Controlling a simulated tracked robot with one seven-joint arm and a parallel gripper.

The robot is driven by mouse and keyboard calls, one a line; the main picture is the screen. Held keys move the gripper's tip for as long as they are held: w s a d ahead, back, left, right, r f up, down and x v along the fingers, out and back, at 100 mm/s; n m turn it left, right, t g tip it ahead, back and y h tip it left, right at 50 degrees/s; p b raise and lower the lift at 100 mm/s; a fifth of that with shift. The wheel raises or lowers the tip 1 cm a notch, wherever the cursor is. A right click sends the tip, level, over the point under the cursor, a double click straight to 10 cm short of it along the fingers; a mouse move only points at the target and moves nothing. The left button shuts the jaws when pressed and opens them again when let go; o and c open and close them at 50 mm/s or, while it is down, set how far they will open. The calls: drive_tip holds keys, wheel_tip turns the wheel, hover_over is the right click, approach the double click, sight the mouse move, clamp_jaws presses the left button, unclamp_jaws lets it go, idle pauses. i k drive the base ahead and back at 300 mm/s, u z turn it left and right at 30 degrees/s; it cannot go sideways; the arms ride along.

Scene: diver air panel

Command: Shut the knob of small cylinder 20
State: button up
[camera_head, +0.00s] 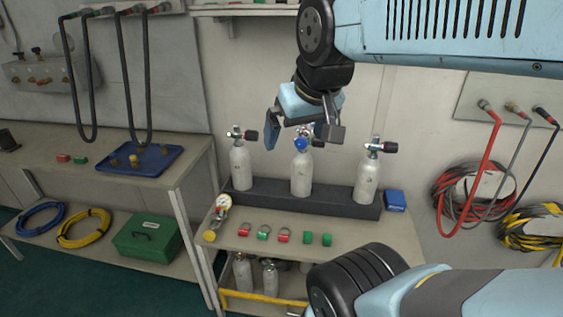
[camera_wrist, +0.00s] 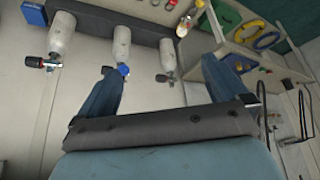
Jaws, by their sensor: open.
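Three white small cylinders stand upright in a dark rack; their numbers are too small to read, so I cannot tell which is 20. The left cylinder (camera_head: 240,167) has a dark knob (camera_head: 251,136). The middle cylinder (camera_head: 301,176) has a blue knob (camera_head: 301,143) facing out. The right cylinder (camera_head: 367,182) has a dark knob with red (camera_head: 389,147). My gripper (camera_head: 300,138) is open and empty in front of the middle valve, partly covering it. In the wrist view my gripper (camera_wrist: 164,69) has the blue knob (camera_wrist: 124,70) by its left fingertip.
A side table on the left holds a blue tray (camera_head: 120,161). Coiled hoses (camera_head: 470,195) hang at right.

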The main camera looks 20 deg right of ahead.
sight(316, 143)
drive_tip(key=u, duration=0.75)
drive_tip(key=k, duration=1.55)
drive_tip(key=z, duration=0.9)
drive_tip(key=i, duration=1.05)
